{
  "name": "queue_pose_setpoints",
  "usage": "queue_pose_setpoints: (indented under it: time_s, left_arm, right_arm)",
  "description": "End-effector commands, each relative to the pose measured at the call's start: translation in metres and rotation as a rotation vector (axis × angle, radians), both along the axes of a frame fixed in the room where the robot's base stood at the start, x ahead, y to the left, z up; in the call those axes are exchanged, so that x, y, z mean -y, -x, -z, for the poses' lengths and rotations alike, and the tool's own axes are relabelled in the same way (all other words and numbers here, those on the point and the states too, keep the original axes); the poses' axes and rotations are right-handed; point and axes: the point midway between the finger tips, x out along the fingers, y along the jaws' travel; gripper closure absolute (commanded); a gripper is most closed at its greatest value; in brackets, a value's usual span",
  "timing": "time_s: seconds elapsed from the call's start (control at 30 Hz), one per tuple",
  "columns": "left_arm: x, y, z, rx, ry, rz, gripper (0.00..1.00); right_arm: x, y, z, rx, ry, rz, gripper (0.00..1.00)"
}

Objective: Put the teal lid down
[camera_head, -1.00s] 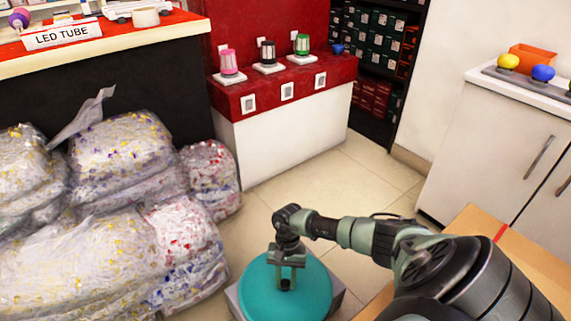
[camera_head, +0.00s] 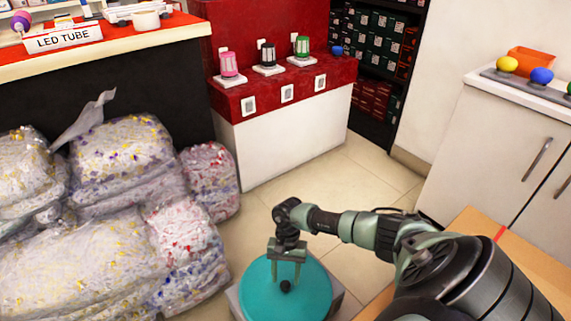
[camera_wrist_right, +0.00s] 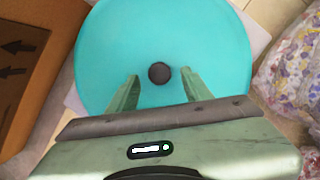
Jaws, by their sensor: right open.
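The teal lid (camera_head: 262,298) is a round disc with a small dark knob (camera_head: 286,286) at its middle. It lies flat on a light grey support at the bottom of the head view. It also fills the upper middle of the right wrist view (camera_wrist_right: 200,45). My right gripper (camera_head: 287,284) is open above the lid, its fingers apart on either side of the knob. In the right wrist view the right gripper (camera_wrist_right: 160,75) shows clear gaps between both fingers and the knob (camera_wrist_right: 159,73). My left gripper is not in view.
Clear bags of coloured scraps (camera_head: 110,230) are piled left of the lid. A cardboard box (camera_head: 530,262) is at right, partly behind my arm. A red-topped counter (camera_head: 290,105) with small lanterns stands at the back. Tiled floor (camera_head: 340,185) is free beyond the lid.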

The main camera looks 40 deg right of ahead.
Motion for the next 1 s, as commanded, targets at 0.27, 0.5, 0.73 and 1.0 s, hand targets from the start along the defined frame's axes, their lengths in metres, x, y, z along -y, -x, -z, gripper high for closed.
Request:
queue_pose_setpoints:
  time_s: [0.27,0.5,0.73,1.0]
  left_arm:
    - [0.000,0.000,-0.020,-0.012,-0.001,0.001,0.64]
    - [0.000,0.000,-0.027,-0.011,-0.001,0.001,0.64]
    - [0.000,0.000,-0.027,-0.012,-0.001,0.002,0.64]
    - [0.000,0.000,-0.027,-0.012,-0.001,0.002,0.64]
  right_arm:
    - [0.014,-0.011,-0.063,0.000,0.002,0.000,0.50]
    - [0.019,-0.015,-0.089,-0.001,0.000,-0.001,0.50]
    - [0.020,-0.016,-0.093,-0.002,-0.001,0.000,0.50]
    - [0.020,-0.015,-0.092,-0.002,-0.001,0.000,0.50]
